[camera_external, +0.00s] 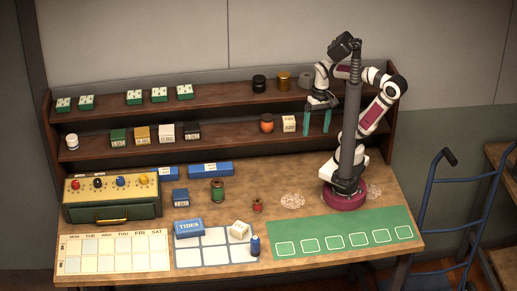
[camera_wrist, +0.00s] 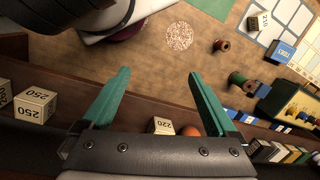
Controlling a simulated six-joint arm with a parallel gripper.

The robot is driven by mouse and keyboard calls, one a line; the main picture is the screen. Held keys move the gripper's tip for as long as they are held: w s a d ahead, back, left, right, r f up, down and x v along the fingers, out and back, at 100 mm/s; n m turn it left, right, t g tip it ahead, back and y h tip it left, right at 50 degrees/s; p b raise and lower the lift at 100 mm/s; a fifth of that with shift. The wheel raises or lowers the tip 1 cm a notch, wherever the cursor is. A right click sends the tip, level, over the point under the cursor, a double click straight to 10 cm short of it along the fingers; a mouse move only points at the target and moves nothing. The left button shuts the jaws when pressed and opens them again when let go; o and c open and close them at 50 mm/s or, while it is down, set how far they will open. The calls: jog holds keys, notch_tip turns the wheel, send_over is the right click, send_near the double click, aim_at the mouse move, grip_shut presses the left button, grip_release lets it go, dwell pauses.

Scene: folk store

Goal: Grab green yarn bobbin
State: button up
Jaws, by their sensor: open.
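The green yarn bobbin (camera_external: 217,190) stands upright on the wooden table, left of the middle, in the external view. It also shows in the wrist view (camera_wrist: 237,80), to the right of my right-hand finger. My gripper (camera_external: 317,132) is raised in front of the shelves, to the right of the bobbin and well apart from it. Its two green fingers (camera_wrist: 160,73) are spread, with nothing between them.
The shelf (camera_external: 230,144) carries several boxes and jars. Table space right of the red bobbin is mostly clear.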

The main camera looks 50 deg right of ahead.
notch_tip(320, 180, up, 14)
jog(key=w+a+h, duration=0.1)
jog(key=w+h, duration=0.4)
jog(key=w, duration=0.4)
jog(key=w+a+r+t+h, duration=0.1)
jog(key=w+a+t+h, duration=0.25)
jog(key=w+a, duration=0.55)
jog(key=s+a+f+m+t, duration=0.2)
jog(key=a+t, duration=0.6)
jog(key=a, duration=1.5)
jog(key=h, duration=0.1)
send_near(217, 182)
jog(key=shift+n, duration=0.3)
jog(key=x, duration=1.2)
jog(key=shift+w, duration=0.2)
jog(key=c, duration=1.4)
